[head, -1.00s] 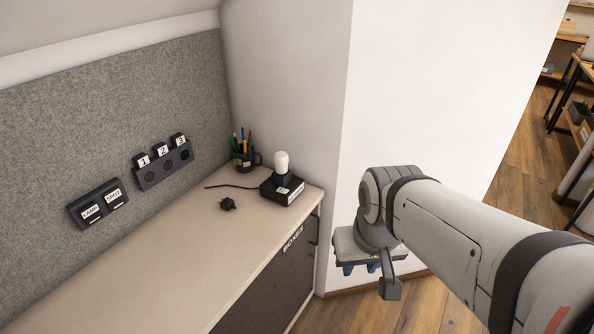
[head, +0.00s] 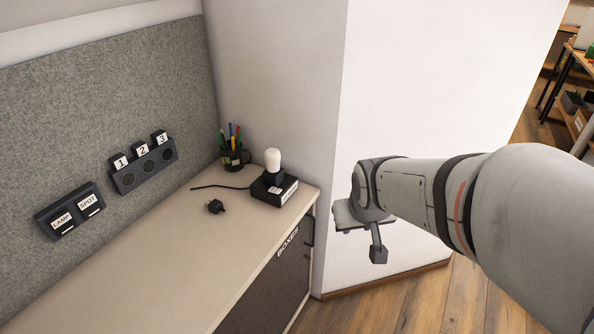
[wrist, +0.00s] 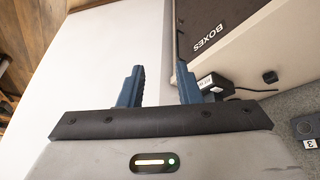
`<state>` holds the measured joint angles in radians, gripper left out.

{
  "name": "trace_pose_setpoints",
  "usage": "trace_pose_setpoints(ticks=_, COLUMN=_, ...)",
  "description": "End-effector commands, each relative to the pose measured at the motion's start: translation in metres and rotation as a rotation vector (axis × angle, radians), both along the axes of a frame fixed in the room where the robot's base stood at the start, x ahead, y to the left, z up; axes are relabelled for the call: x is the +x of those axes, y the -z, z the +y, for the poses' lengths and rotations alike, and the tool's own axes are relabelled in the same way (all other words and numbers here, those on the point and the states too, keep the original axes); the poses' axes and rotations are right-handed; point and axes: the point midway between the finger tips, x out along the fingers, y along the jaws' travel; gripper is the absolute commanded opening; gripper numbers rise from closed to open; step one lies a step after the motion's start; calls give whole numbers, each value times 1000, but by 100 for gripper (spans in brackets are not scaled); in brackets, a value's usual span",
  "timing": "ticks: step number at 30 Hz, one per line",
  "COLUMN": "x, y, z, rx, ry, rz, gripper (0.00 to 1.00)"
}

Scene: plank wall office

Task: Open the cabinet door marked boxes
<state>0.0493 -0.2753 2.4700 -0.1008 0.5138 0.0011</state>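The cabinet door (head: 272,292) is a dark grey panel under the pale counter, marked BOXES in white near its top edge. It looks shut. A dark handle (head: 309,236) shows near its right end. In the wrist view the door (wrist: 205,14) and its label appear upside down at upper right. My gripper (wrist: 160,82) is open and empty, its two blue fingers apart, with the white wall behind the gap.
Sockets and switches line the grey panel behind. A white wall (head: 430,90) stands close behind my arm. Wooden floor is clear below.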

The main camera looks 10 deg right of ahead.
Motion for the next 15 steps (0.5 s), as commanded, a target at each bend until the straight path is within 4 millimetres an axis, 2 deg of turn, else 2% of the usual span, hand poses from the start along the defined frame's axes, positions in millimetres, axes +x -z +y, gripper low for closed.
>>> trace_pose_setpoints(ticks=1, x=25, y=36, z=-6, rx=-17, ry=-13, rz=-45, gripper=31)
trace_pose_setpoints(ticks=6, x=104, y=102, z=-20, rx=-55, ry=-89, rz=-255, gripper=31)
trace_pose_setpoints(ticks=12, x=174, y=182, z=-21, rx=-38, ry=-199, rz=-503, gripper=31)
trace_pose_setpoints(ticks=15, x=196, y=224, z=-17, rx=0, ry=-253, rz=-628, gripper=31)
